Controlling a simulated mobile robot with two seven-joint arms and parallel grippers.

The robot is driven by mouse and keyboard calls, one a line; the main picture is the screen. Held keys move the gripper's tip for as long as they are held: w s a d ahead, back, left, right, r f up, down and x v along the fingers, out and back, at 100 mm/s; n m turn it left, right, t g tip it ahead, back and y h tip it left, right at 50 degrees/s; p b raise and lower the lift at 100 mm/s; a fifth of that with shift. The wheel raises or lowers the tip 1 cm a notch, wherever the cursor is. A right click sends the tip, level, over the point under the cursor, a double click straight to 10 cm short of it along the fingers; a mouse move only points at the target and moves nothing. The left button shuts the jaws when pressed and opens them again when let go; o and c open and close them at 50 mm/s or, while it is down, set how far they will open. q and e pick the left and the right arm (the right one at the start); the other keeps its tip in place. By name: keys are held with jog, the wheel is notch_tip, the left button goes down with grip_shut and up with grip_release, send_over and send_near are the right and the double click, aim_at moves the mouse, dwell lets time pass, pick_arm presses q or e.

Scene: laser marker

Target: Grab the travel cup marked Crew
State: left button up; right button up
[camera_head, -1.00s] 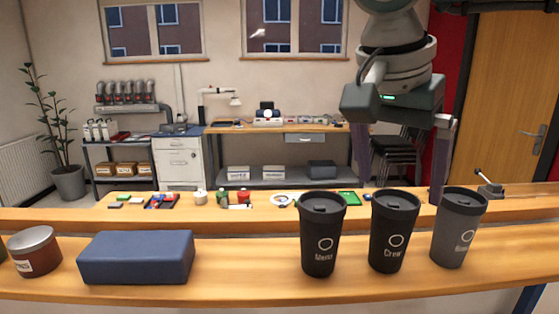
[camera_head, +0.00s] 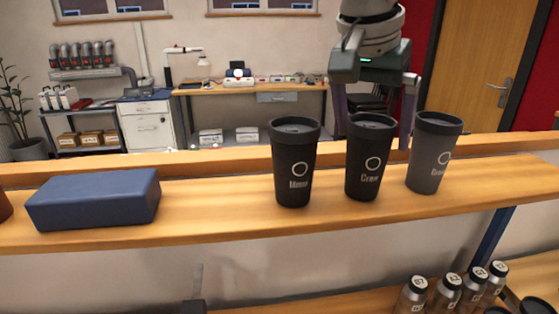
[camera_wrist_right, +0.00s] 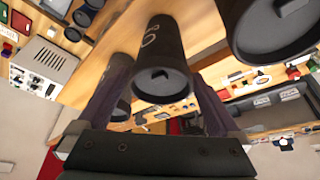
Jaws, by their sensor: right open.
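Three dark lidded travel cups stand upright in a row on the wooden shelf: a black one at left (camera_head: 293,165), the black Crew cup (camera_head: 368,160) in the middle, and a greyer one at right (camera_head: 434,155). My right gripper (camera_head: 374,112) hangs behind the Crew cup, fingers down, one to each side of it in the picture; the cups partly hide the fingertips. In the right wrist view a cup, apparently Crew (camera_wrist_right: 163,80), shows between the open fingers, with no clear contact. Another cup (camera_wrist_right: 280,28) is at upper right. My left gripper is not in view.
A blue box (camera_head: 95,200) lies on the shelf (camera_head: 215,200) at left. The neighbouring cups stand close beside the Crew cup. Several silver-and-black bottles (camera_head: 445,294) stand on a lower shelf at bottom right. A workbench (camera_head: 255,90) stands at the back.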

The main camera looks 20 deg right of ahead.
jog(key=shift+r, duration=0.1)
jog(key=c, duration=0.6)
jog(key=shift+r, duration=0.1)
